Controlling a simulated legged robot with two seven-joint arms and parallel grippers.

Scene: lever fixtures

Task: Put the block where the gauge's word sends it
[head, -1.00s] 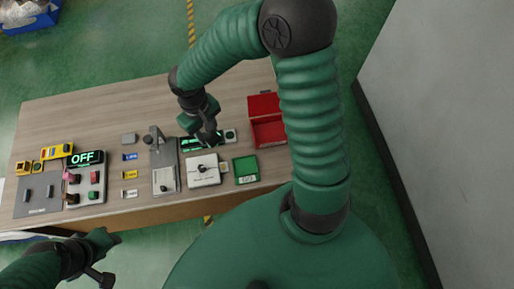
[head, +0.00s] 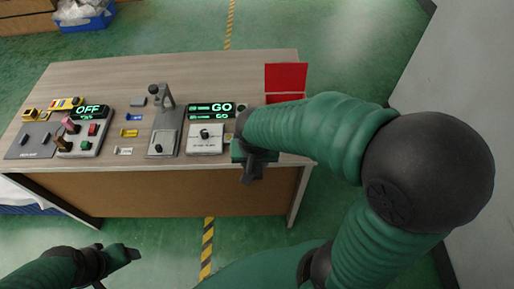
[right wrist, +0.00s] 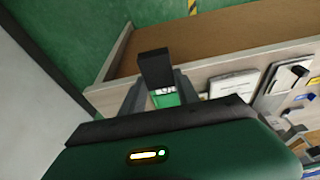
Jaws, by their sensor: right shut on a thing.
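In the right wrist view, the right gripper (right wrist: 157,86) is shut on a dark block (right wrist: 155,67). A green tray (right wrist: 166,100) with white lettering shows just beyond the block; in the head view my gripper and arm mostly cover it. A red box with its lid (head: 286,77) raised stands behind my right arm. My left gripper (head: 118,268) is open and empty, in front of the table.
A white panel with a black knob (head: 205,139) sits below the gauge. A grey lever fixture (head: 164,130) stands left of it. Small blue, yellow and white labels, an OFF display (head: 90,111) with buttons, and a grey plate (head: 30,142) fill the left. A wall is at right.

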